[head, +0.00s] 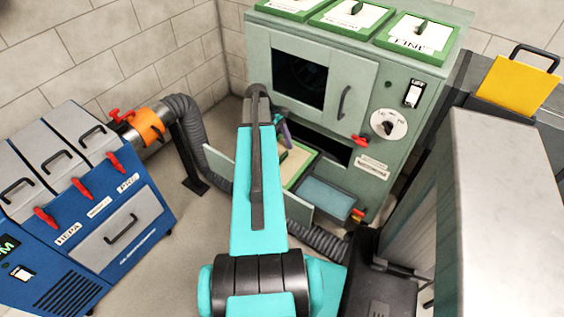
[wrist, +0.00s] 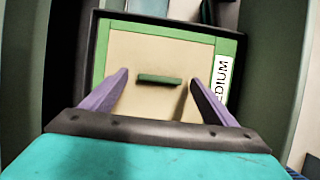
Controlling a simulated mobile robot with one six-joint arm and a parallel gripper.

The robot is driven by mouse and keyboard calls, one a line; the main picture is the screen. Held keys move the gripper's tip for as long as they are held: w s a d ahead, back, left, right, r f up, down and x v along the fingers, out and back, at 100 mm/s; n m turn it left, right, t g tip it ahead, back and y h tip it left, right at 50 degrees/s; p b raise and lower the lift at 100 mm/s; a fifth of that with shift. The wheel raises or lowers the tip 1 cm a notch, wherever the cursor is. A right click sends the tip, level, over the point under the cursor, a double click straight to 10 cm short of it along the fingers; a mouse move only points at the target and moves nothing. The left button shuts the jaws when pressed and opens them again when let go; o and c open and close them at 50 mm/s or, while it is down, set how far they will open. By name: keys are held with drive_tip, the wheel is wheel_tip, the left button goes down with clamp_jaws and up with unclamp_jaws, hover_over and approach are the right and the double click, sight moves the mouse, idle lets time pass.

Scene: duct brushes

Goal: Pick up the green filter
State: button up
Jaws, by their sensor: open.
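The green filter (wrist: 128,50) fills the middle of the wrist view. It has a green frame, a beige face, a short green grip bar (wrist: 159,79) and a white label (wrist: 221,80) ending in "DIUM". It lies inside a dark-edged tray. In the head view the filter (head: 298,165) shows partly behind my arm, low at the cabinet's front. My gripper (wrist: 158,77) has two purple fingers, open and apart, one on each side of the grip bar. No contact with the bar is visible. In the head view one purple finger (head: 286,132) shows.
The pale green cabinet (head: 355,80) stands behind, with several green-framed panels (head: 416,38) on top. A blue HEPA unit (head: 95,215) is at left, joined by a grey hose (head: 185,115). A yellow sheet (head: 515,85) and grey boxes stand at right.

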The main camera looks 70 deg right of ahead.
drive_tip(key=shift+x, duration=0.75)
drive_tip(key=c, duration=1.3)
